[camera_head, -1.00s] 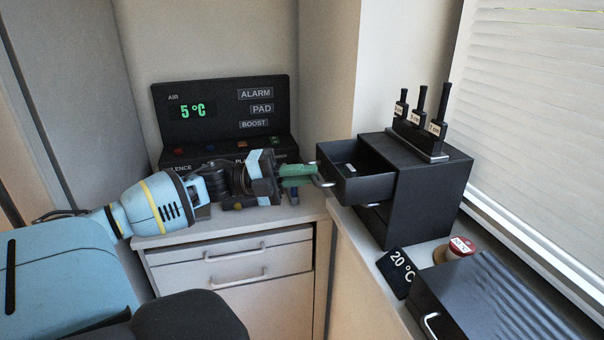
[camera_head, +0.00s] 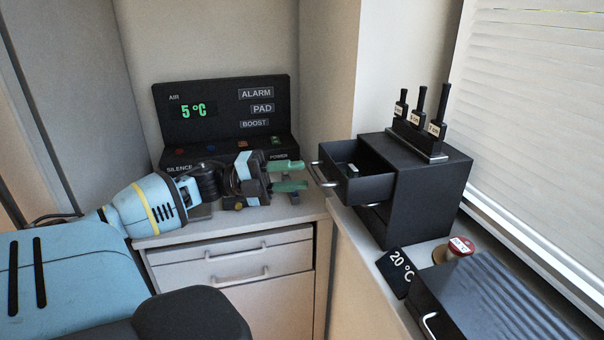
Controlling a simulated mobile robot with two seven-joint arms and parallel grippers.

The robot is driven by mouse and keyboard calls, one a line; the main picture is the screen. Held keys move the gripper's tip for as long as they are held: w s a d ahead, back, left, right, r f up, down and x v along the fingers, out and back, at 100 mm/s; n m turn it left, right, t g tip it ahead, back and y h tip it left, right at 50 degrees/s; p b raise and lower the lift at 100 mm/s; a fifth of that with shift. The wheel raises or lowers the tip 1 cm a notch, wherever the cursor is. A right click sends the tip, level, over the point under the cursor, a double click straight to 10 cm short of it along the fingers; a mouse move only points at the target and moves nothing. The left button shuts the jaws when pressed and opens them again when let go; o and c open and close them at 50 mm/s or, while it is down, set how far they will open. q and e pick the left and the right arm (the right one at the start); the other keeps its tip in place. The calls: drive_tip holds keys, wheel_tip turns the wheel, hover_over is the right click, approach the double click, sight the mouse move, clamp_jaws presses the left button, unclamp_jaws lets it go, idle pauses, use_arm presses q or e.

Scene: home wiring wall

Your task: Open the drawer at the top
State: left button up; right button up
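The top drawer (camera_head: 364,188) of the black cabinet (camera_head: 432,196) is pulled out to the left, and a small pale object (camera_head: 352,167) lies inside it. Its silver handle (camera_head: 318,174) is on the front face. My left gripper (camera_head: 289,175) has its green fingers spread apart, pointing at the handle from the left. A small gap lies between the fingertips and the handle, and nothing is between the fingers. A lower drawer's handle shows partly beneath the open drawer. My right gripper is not in view.
A rack (camera_head: 420,138) with several black-handled tools stands on the cabinet. A control panel (camera_head: 225,118) reading 5 °C stands behind my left arm. A 20 °C sign (camera_head: 397,270), a red-topped button (camera_head: 460,247) and a ridged black box (camera_head: 500,296) sit in front of the cabinet.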

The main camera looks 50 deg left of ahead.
use_arm(q)
drive_tip(key=v, duration=0.5)
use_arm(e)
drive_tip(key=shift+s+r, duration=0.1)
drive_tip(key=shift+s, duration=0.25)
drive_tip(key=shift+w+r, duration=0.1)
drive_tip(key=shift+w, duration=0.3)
